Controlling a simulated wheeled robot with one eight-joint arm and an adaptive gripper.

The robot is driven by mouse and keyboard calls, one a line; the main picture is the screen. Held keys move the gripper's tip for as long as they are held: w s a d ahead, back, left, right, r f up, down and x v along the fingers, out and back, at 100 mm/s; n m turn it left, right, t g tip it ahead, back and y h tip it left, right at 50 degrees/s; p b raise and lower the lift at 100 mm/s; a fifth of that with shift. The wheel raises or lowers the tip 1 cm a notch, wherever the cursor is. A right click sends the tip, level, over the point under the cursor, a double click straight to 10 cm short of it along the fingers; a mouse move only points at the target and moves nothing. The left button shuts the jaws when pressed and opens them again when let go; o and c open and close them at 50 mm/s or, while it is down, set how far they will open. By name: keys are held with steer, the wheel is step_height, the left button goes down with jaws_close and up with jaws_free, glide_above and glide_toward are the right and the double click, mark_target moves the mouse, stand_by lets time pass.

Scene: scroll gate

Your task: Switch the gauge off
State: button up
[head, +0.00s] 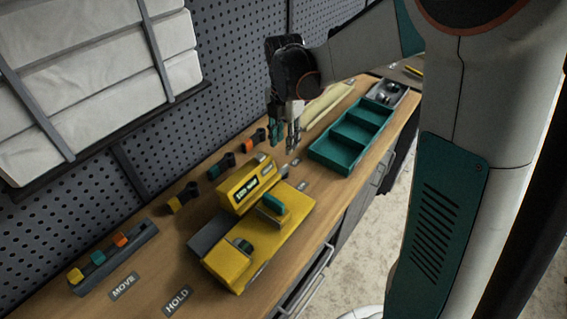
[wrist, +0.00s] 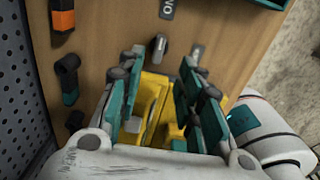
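The yellow gauge (head: 235,258) sits on the wooden bench in the head view, with a lit display (head: 247,189) on its raised back part and teal parts on top. The display digits are too small to read surely. In the wrist view the yellow gauge (wrist: 155,100) shows between my fingers. My gripper (head: 284,140) is above the bench, behind the gauge towards the teal tray. Its teal fingers (wrist: 162,78) are apart, with nothing seen held between them.
A teal tray (head: 324,151) lies to the right, near a pale roll (head: 326,104). Clips (head: 215,170) line the pegboard side. A grey rack (head: 118,257) with coloured pieces stands at lower left, near the MOVE and HOLD labels (head: 177,300).

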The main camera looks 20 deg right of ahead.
mark_target(284, 167)
step_height(284, 167, down, 11)
steer(key=b, duration=0.3)
steer(key=shift+r, duration=0.15)
steer(key=shift+c, duration=0.3)
jaws_close()
